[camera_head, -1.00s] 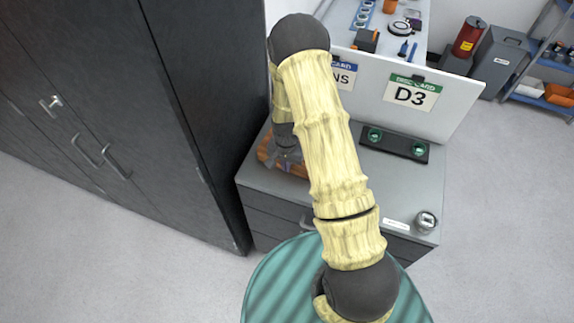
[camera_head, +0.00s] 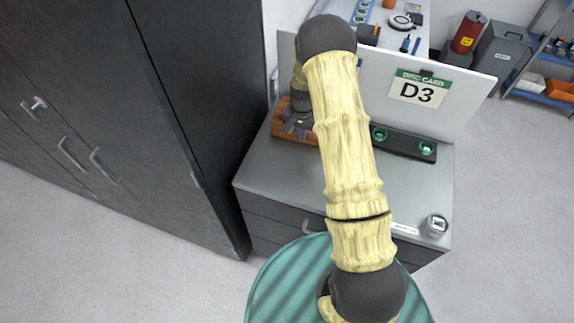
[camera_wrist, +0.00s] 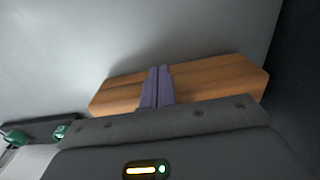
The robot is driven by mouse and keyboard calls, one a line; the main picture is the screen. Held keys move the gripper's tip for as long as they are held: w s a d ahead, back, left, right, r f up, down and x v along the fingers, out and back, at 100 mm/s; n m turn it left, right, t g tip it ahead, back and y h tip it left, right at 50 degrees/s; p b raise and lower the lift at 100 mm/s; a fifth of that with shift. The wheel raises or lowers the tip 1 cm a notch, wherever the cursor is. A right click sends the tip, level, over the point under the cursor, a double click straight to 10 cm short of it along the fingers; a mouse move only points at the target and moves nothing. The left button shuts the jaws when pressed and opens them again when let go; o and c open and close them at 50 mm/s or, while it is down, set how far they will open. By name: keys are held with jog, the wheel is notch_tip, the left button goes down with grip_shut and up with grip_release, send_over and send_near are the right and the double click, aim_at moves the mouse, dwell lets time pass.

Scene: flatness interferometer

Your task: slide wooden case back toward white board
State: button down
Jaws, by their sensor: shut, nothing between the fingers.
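The wooden case (camera_head: 306,135) lies on the grey cabinet top at its back left, close to the white board (camera_head: 455,90). It also shows in the wrist view (camera_wrist: 210,80) as a long orange-brown block, slightly tilted in the picture, with a pale upright surface beyond it. My gripper (camera_head: 291,130) is at the case, its fingers shut with nothing between them. In the wrist view the purple fingers (camera_wrist: 156,85) overlap the middle of the case's near side; whether they touch it is hard to tell. My arm hides part of the case and board in the head view.
A black holder (camera_head: 405,143) with green-ringed round parts stands right of the case along the board. A small metal round item (camera_head: 435,226) sits at the cabinet's front right. A tall dark cupboard (camera_head: 190,90) stands close on the left. The middle of the grey top (camera_head: 280,180) is clear.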

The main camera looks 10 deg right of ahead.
jog(key=shift+w+d, duration=0.3)
jog(key=shift+w, duration=0.1)
jog(key=shift+s, duration=0.1)
jog(key=shift+s+a, duration=0.1)
jog(key=shift+s+a, duration=0.15)
jog(key=shift+s, duration=0.05)
jog(key=s, duration=0.1)
jog(key=s+a, duration=0.1)
jog(key=s, duration=0.1)
jog(key=shift+a+r, duration=0.3)
jog(key=shift+a, duration=0.05)
notch_tip(320, 180, up, 10)
jog(key=b, duration=0.3)
jog(key=shift+f, duration=0.2)
